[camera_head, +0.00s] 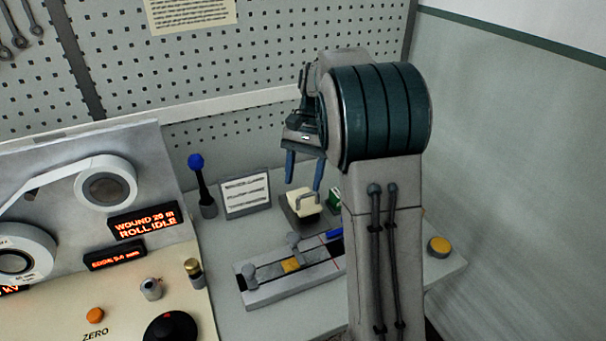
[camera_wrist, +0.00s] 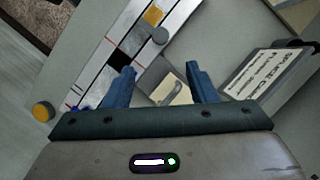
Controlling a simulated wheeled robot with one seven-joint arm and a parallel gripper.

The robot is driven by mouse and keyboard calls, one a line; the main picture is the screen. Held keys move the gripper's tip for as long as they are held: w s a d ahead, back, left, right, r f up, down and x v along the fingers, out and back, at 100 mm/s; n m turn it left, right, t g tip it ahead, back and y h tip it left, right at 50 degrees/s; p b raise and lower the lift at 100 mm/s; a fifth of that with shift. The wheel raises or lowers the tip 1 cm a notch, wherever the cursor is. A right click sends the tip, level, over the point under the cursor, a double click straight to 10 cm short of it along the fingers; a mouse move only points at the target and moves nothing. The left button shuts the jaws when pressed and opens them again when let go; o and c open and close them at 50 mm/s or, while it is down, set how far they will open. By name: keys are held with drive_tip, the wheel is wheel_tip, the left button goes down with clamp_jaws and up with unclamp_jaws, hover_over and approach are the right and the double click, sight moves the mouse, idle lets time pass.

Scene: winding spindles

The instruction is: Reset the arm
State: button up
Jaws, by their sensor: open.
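My gripper (camera_head: 304,172) has two blue fingers, parted, with nothing between them. It hangs from my raised arm above the back of the bench. In the wrist view my gripper (camera_wrist: 160,86) shows its fingers spread apart at the bottom middle. My arm hides part of the bench on the right.
A grey slide rail (camera_head: 262,292) with a yellow block (camera_head: 290,265) lies in front. A blue-knobbed lever (camera_head: 196,162) and a text placard (camera_head: 246,193) stand left of my gripper. A winding machine panel (camera_head: 150,262) fills the left. A yellow button (camera_head: 439,246) sits right. A pegboard rises behind.

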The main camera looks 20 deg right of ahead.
drive_tip(key=s+a+n+t+h, duration=0.2)
drive_tip(key=s+n+t, duration=0.4)
drive_tip(key=s, duration=1.6)
drive_tip(key=shift+f+n+h, duration=0.35)
drive_tip(key=shift+n+h, duration=0.05)
drive_tip(key=shift+n, duration=0.5)
drive_tip(key=shift+a, duration=0.1)
